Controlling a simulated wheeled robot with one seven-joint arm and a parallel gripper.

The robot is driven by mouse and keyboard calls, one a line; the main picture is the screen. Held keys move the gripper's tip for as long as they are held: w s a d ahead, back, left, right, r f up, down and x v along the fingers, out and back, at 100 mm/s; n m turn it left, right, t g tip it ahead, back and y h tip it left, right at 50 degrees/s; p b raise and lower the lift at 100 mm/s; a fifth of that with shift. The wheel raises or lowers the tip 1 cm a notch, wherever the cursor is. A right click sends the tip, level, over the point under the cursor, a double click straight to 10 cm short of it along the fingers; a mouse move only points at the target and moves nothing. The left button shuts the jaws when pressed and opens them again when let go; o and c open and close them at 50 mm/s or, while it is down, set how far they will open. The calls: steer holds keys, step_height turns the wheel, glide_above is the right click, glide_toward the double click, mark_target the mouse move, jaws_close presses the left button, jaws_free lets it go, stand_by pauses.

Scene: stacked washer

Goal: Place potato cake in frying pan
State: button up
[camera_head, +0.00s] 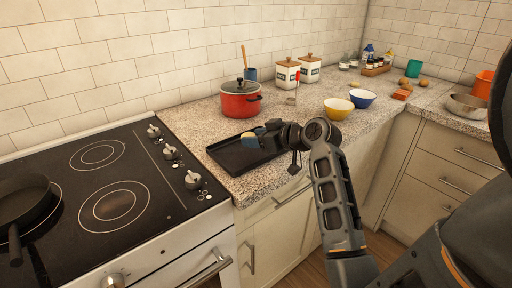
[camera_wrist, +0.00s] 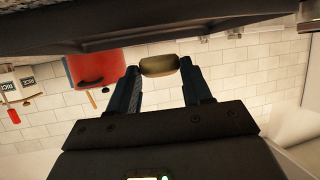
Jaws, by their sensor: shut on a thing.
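My gripper (camera_wrist: 160,80) is shut on the potato cake (camera_wrist: 158,65), a small rounded brownish piece held between the fingertips in the wrist view. In the head view my gripper (camera_head: 256,139) is over the black tray (camera_head: 229,155) on the counter, with the potato cake mostly hidden by the fingers. The wrist view is upside down, and the tray edge (camera_wrist: 150,38) shows beside the cake. I cannot tell whether they touch. The dark frying pan (camera_head: 25,205) sits on the stove at the far left, its handle toward the front.
The black glass stove (camera_head: 150,235) has a row of knobs (camera_head: 171,153) along its right side, between tray and pan. A red pot (camera_head: 240,100) stands behind the tray. Yellow (camera_head: 338,108) and blue (camera_head: 362,98) bowls stand to the right. The stove's middle is clear.

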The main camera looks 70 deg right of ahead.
mark_target(256, 155)
steer(key=shift+w+f+p, duration=0.1)
steer(key=shift+f+p, duration=0.2)
steer(key=shift+f, duration=1.5)
steer(key=shift+f, duration=0.15)
steer(key=o, duration=1)
steer(key=shift+o, duration=0.2)
